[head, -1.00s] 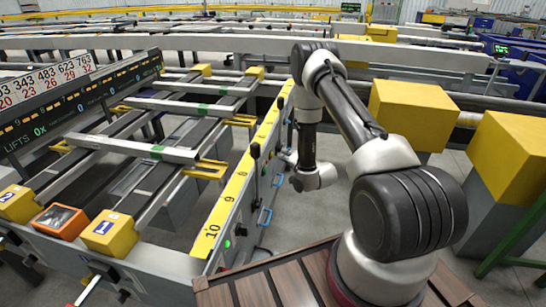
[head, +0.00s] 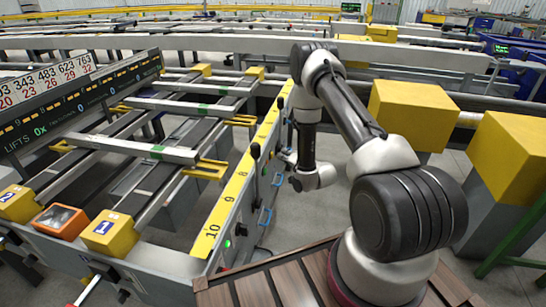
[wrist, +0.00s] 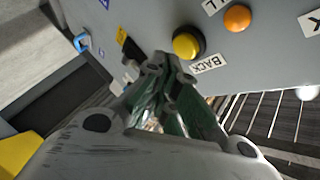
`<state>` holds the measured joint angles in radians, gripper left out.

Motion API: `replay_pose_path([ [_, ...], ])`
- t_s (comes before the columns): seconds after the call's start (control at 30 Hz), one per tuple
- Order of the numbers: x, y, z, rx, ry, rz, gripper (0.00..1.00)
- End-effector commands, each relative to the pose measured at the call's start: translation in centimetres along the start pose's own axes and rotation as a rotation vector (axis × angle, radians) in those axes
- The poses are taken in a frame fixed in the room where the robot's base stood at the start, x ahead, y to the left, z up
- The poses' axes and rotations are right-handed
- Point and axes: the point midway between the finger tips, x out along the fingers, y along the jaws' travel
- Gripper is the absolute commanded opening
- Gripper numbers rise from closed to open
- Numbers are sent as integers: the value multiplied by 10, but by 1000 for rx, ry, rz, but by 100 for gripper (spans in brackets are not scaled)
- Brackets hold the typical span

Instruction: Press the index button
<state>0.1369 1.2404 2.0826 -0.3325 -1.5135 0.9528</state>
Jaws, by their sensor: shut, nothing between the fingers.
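No button with a readable INDEX label shows. In the wrist view, a grey panel (wrist: 270,50) carries a round yellow button (wrist: 187,43) in a dark ring beside a white BACK label (wrist: 208,64). An orange button (wrist: 237,18) sits to its right, near a label cut off by the top edge. My gripper (wrist: 165,66) is shut and empty, its tips just below the yellow button in the picture. I cannot tell whether they touch the panel. In the head view my wrist hangs over the right side of the table frame, and the fingertips are not clear.
A side rail with a yellow numbered strip (head: 232,196) bears black-knobbed levers (head: 255,150), blue handles (head: 264,217) and a green light (head: 227,244). Yellow boxes (head: 412,113) stand to the right. A partly cut-off label (wrist: 311,22) is at the panel's right.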

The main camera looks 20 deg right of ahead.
Motion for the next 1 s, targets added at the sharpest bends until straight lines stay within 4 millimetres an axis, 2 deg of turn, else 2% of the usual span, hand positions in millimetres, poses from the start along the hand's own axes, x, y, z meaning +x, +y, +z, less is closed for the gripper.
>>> replay_pose_path([
  [1.0, 6, -5, 4, 0, 0, 0, 0],
])
